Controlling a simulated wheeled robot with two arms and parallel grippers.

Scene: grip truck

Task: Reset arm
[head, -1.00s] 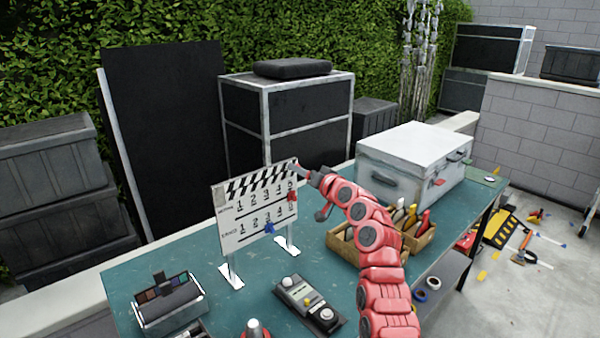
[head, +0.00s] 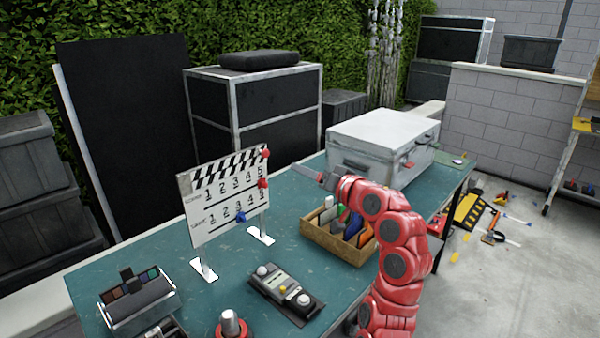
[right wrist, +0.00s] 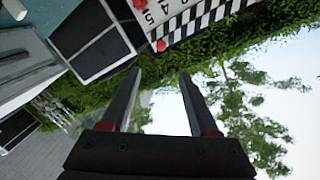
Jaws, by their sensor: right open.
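My right arm (head: 395,250) is red and reaches up over the right side of the teal table (head: 130,260). My right gripper (head: 300,170) is raised above the table, to the right of the clapperboard (head: 225,195). The right wrist view shows its two dark fingers (right wrist: 155,85) apart with nothing between them. The white clapperboard stands upright on two feet and carries red and blue markers; part of it also shows at the top of the right wrist view (right wrist: 185,18). My left gripper does not show.
A wooden box of tools (head: 335,245) stands below my right arm. A white case (head: 382,140) is at the table's back right. A control box (head: 286,293), a palette case (head: 137,302) and a red-based knob (head: 232,325) are at the front. Tools lie on the floor (head: 490,215) at right.

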